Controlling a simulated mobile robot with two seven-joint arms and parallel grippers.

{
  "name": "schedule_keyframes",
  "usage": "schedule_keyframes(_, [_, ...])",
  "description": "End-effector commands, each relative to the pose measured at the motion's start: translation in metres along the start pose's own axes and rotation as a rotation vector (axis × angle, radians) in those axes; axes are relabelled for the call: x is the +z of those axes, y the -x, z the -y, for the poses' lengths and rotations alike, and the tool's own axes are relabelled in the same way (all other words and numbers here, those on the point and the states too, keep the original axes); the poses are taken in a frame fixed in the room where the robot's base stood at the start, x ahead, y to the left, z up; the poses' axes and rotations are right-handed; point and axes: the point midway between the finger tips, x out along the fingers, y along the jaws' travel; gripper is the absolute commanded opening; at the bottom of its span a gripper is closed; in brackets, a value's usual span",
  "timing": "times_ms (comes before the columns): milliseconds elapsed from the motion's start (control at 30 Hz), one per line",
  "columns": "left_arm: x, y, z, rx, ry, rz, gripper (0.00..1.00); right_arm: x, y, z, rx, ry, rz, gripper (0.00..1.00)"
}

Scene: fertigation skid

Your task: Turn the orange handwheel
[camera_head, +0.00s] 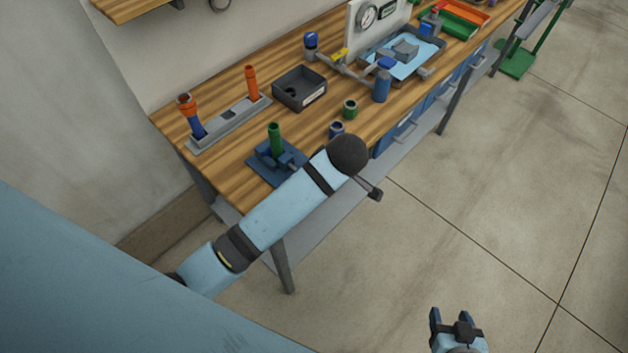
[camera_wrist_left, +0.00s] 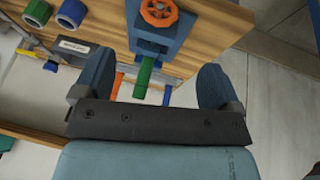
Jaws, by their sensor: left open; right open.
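The orange handwheel (camera_wrist_left: 159,12) shows at the top edge of the left wrist view. It is mounted on a blue block (camera_wrist_left: 152,42) on the wooden bench, with a green tube (camera_wrist_left: 143,76) beside it. In the head view the blue base (camera_head: 262,172) and green tube (camera_head: 274,138) show, but I cannot make out the wheel there; my left arm covers part of that area. My left gripper (camera_wrist_left: 155,72) is open and empty, the wheel lying ahead between its fingers in the picture. My right gripper (camera_head: 449,316) is open and empty over the floor, well away from the bench.
A grey rack (camera_head: 228,124) holding orange and blue tubes stands left on the bench. A dark open box (camera_head: 299,88) and a green ring (camera_head: 350,109) are near the middle. A gauge panel (camera_head: 372,20) and blue-topped tray are farther back.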

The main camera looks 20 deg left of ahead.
Motion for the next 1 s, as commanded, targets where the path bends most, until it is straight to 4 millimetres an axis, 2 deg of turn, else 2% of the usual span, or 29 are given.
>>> schedule_keyframes(167, [-0.001,-0.027,0.001,-0.006,-0.001,-0.003,0.90,-0.006,0.001,-0.003,0.004,0.002,-0.006,0.58])
schedule_keyframes(333, [-0.001,-0.064,0.001,-0.005,-0.004,-0.004,0.90,-0.014,0.002,-0.004,0.007,0.004,-0.014,0.58])
schedule_keyframes(600, [-0.001,-0.114,0.001,-0.003,-0.004,-0.001,0.90,-0.015,0.003,-0.004,0.011,-0.015,-0.008,0.58])
schedule_keyframes(800, [0.000,-0.131,0.001,0.000,-0.002,0.000,0.90,-0.013,0.002,-0.001,0.015,-0.039,-0.002,0.58])
schedule_keyframes(1000, [0.000,-0.134,0.001,0.000,-0.002,0.001,0.90,-0.009,0.002,-0.001,0.015,-0.040,0.005,0.58])
